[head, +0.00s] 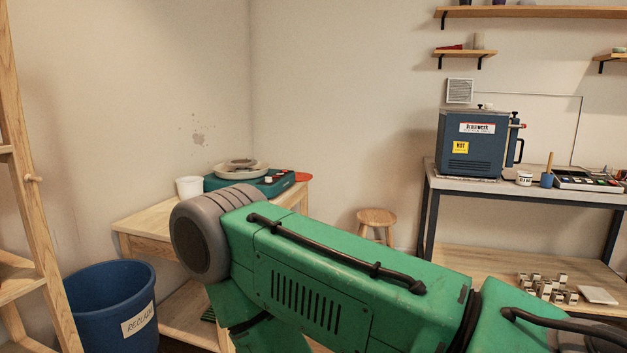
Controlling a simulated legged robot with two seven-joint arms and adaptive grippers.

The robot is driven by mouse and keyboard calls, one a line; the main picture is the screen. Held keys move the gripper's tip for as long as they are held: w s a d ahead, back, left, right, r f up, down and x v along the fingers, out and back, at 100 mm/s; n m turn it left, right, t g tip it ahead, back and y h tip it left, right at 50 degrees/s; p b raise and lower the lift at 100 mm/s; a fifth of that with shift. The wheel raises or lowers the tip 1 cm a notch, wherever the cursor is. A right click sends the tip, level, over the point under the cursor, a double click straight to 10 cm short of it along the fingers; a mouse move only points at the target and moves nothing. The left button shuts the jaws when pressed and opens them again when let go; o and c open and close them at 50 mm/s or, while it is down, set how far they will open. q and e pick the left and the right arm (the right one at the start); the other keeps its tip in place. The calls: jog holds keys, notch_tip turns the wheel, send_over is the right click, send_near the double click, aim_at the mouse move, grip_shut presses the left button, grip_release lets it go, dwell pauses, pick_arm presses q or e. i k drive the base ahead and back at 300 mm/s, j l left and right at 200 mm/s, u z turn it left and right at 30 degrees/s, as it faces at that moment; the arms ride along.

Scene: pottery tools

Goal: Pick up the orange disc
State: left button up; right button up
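An orange-red flat thing (303,176), which looks like the orange disc, lies at the back right of the small wooden table (146,223). It is beside the green pottery wheel (279,186), and only part of it shows. A green arm of mine comes in from the lower right and crosses in front of the table, hiding much of its top. Neither gripper is in view.
A white cup (189,187) stands left of the wheel. A blue bin (113,306) and a wooden rack (33,190) are at the left. A stool (376,217) stands behind my arm. A metal-framed bench (505,186) with a blue kiln (470,148) is at the right.

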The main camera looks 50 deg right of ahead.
aim_at(300, 176)
jog(key=z, duration=1.6)
